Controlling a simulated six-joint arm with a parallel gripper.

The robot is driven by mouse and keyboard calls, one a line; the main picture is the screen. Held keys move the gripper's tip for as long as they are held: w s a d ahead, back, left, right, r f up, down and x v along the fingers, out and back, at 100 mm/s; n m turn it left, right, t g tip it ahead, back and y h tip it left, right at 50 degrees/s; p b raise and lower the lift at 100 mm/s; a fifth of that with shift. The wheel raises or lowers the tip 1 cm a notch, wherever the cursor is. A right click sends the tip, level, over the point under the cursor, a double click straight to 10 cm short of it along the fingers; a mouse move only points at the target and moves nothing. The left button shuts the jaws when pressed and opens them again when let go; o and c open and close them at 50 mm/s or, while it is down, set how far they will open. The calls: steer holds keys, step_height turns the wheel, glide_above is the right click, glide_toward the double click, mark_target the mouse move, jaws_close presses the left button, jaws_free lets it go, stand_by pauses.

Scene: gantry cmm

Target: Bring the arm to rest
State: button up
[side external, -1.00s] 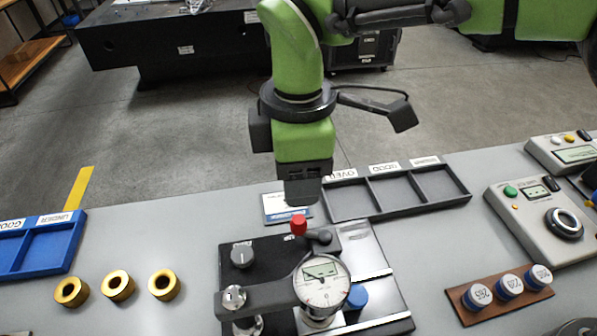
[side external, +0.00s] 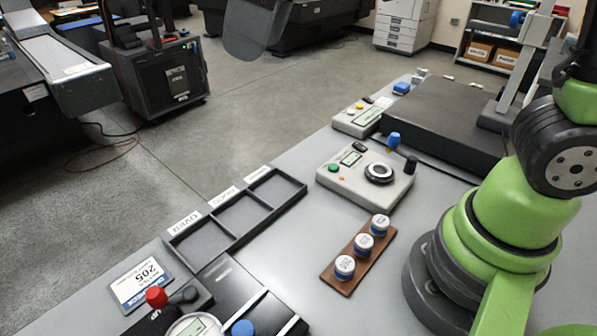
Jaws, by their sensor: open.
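My gripper is not clearly in view. My green and black arm base and lower links (side external: 490,230) stand at the right, and the arm runs out of the frame. A dark grey rounded part (side external: 255,30) hangs in from the top edge; I cannot tell if it belongs to my arm. No jaws or fingertips show, and nothing held is visible.
The three-bin black tray (side external: 235,215) shows empty compartments. The gauge fixture with its red knob (side external: 156,297) is cut by the bottom edge. A brown holder (side external: 340,278) bears three round blocks. A control box (side external: 366,180) and a dark plate (side external: 445,125) stand behind.

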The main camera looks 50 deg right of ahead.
steer(key=s+d+f+m+t, duration=0.1)
steer(key=s+d+m+t, duration=0.3)
steer(key=s+d+m, duration=0.5)
steer(key=s+m, duration=0.1)
steer(key=s, duration=0.3)
steer(key=shift+s+d+f, duration=0.15)
steer(key=shift+d, duration=0.25)
steer(key=shift+o, duration=0.4)
